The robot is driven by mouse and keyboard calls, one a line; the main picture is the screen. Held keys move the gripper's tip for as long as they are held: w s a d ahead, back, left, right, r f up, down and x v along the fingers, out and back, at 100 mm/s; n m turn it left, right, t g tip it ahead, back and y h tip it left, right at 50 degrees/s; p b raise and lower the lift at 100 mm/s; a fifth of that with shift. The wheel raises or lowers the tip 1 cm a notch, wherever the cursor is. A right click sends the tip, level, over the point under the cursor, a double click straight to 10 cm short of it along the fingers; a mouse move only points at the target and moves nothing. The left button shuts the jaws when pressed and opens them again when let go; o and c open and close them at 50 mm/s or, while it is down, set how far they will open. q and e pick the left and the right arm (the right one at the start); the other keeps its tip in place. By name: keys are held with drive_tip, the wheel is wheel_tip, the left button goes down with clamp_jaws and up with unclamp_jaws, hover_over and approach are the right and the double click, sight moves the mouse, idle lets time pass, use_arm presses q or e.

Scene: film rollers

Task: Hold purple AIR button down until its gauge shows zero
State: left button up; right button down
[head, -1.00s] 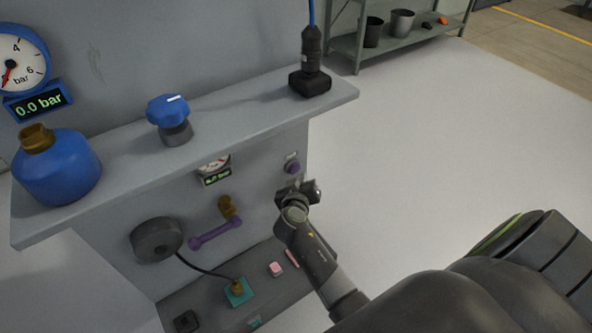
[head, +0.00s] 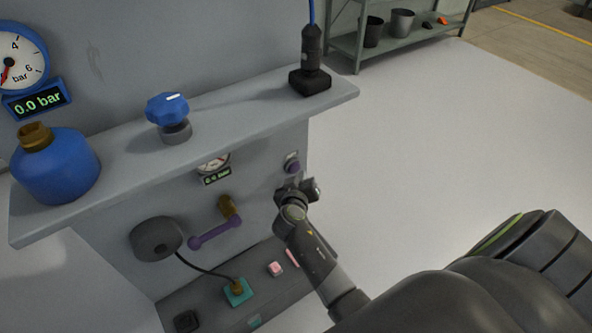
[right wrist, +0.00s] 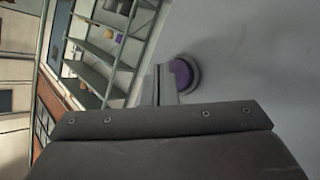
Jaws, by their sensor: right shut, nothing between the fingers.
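The purple AIR button (head: 293,168) is on the front face of the grey panel, below the shelf's right end. It also shows in the right wrist view (right wrist: 182,74), round, in a grey ring. My right gripper (head: 302,189) is shut and empty, just below the button. In the right wrist view its closed fingers (right wrist: 165,85) lie close beside the button; contact cannot be told. A small gauge (head: 213,163) with a green readout, seemingly 0.0 bar but blurred, sits left of the button, partly under the shelf edge. My left gripper is not in view.
A large blue gauge (head: 20,60) reads 0.0 bar at the upper left. A blue bottle (head: 55,168), a blue knob (head: 168,108) and a black plugged device (head: 311,80) stand on the shelf (head: 240,100). A purple lever (head: 215,235) protrudes left of my gripper. Floor to the right is clear.

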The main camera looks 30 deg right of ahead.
drive_tip(key=shift+w+b, duration=0.35)
drive_tip(key=shift+w, duration=0.45)
idle(2.2)
drive_tip(key=shift+s, duration=0.1)
idle(1.1)
drive_tip(key=shift+s, duration=0.9)
drive_tip(key=s, duration=0.1)
drive_tip(key=s+p, duration=0.1)
drive_tip(key=s, duration=0.3)
drive_tip(key=shift+d, duration=0.25)
